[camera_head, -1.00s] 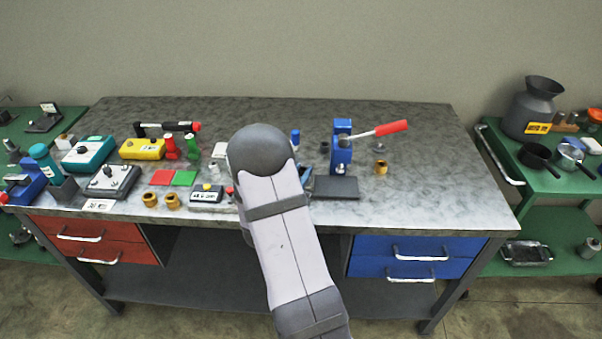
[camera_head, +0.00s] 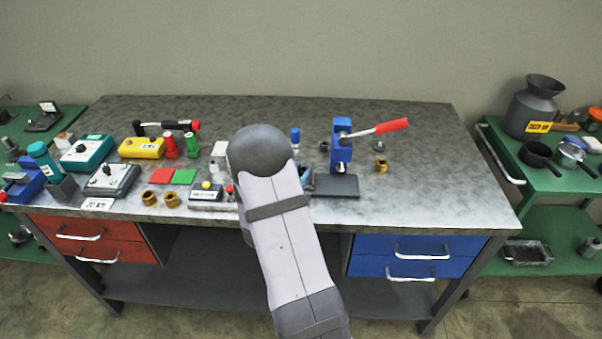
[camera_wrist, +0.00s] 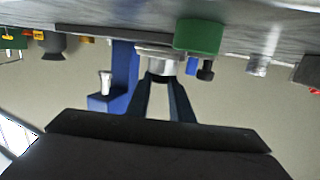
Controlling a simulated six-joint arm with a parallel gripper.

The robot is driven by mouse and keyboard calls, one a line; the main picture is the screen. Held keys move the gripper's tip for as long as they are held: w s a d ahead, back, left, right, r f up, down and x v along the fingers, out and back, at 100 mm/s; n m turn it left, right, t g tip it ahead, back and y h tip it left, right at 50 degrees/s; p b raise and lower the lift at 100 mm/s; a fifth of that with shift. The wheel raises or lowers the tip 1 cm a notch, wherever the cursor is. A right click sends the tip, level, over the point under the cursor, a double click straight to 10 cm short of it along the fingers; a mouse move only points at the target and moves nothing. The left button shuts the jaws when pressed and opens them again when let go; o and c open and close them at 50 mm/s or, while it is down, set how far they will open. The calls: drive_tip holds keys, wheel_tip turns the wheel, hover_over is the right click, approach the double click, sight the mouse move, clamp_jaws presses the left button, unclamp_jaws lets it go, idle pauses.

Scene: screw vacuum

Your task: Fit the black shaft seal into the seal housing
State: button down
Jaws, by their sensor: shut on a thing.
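My gripper (camera_wrist: 160,78) points away from the wrist camera, its two dark fingers shut on a pale silver round part (camera_wrist: 160,64). I cannot tell whether a black seal is in or behind it. In the head view my own arm hides the fingertips. The blue press (camera_head: 342,142) with a red-tipped lever stands just right of the arm; a small silver round part (camera_head: 340,168) shows at its foot. A small dark ring-like part (camera_head: 324,147) sits left of the press. I cannot tell for sure which part is the black shaft seal or the seal housing.
A dark flat plate (camera_head: 337,189) lies in front of the press. A brass ring (camera_head: 381,166) and a grey disc (camera_head: 379,146) lie to its right. Testers, colour pads and brass rings crowd the left half. The bench's right end is clear.

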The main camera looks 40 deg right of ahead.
drive_tip(key=shift+r+p, duration=0.3)
drive_tip(key=shift+r, duration=0.05)
drive_tip(key=shift+w, duration=0.15)
idle(1.1)
drive_tip(key=shift+f+b, duration=0.45)
drive_tip(key=shift+b, duration=0.15)
idle(0.9)
drive_tip(key=shift+r+p, duration=0.35)
drive_tip(key=shift+r, duration=0.15)
idle(0.3)
